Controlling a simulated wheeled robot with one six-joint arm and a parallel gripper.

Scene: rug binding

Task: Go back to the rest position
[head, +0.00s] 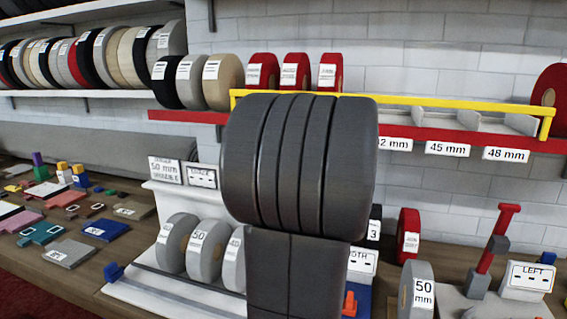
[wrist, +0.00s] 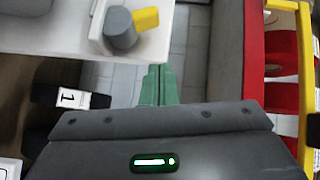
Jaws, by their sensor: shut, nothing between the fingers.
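My gripper (wrist: 157,85) shows in the wrist view as two green fingers pressed together, with nothing between them. The fingertips point up the picture over a grey tiled surface and touch nothing that I can see. In the head view my own dark, ribbed arm fills the middle and hides part of the shelf and bench. The gripper itself cannot be made out there.
A red shelf (head: 440,137) with a yellow rail (head: 400,99) runs behind my arm. Grey rolls (head: 203,246) stand on the bench, and a grey roll marked 50 mm (head: 415,290) stands at right. A grey cylinder (wrist: 121,28) with a yellow tab is near the fingers.

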